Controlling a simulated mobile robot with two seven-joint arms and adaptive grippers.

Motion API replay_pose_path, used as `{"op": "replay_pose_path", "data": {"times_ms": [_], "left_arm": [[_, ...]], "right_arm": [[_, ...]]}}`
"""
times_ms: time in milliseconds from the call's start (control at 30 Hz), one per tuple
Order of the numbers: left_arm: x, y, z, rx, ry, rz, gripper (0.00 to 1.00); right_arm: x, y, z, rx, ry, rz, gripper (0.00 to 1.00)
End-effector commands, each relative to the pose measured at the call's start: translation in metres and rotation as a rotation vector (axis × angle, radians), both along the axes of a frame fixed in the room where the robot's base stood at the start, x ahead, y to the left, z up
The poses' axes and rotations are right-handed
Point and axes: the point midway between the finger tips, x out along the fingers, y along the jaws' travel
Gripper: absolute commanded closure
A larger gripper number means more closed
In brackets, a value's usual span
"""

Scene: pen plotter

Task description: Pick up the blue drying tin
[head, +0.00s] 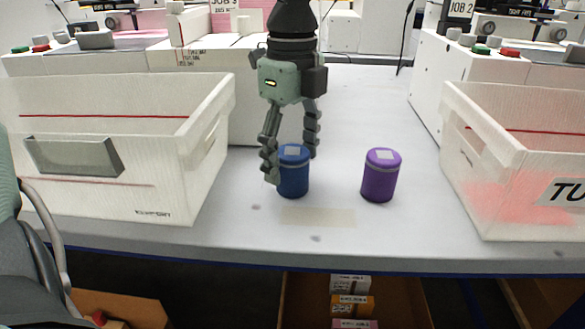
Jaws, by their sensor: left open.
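The blue drying tin (293,178) stands upright on the grey table, near its front edge, with a pale label on its lid. My left gripper (291,163) points down over the blue tin. Its fingers are open, one on the left side of the tin and one at the right behind its upper part. I cannot tell whether either finger touches the tin. The tin still rests on the table. My right gripper is not in view.
A purple tin (380,177) stands upright just right of the blue one. A white bin (190,150) is at the left and another white bin (490,190) at the right. Plotter machines stand behind. The table (345,110) is clear behind the tins.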

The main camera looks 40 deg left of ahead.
Motion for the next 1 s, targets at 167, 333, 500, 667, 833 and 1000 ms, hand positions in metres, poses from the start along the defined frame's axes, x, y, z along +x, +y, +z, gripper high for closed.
{"op": "replay_pose_path", "data": {"times_ms": [167, 333, 500, 667, 833, 1000], "left_arm": [[0.0, 0.0, -0.02, 0.0, 0.001, 0.001, 0.3], [0.0, 0.0, -0.022, -0.001, -0.001, 0.001, 0.3], [0.0, 0.0, -0.022, -0.001, -0.001, 0.001, 0.4], [0.0, 0.0, -0.022, -0.001, -0.001, 0.001, 0.6], [0.0, 0.0, -0.022, -0.001, -0.001, 0.001, 0.81], [0.0, 0.0, -0.022, -0.001, -0.002, 0.001, 0.86]], "right_arm": [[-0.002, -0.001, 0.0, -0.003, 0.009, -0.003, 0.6], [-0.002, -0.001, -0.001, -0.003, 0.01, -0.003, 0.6], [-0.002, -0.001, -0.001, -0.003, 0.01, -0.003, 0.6], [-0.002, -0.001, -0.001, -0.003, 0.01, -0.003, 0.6], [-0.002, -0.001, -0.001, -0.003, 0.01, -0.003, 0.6], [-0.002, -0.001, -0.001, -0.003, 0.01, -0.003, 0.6]]}}
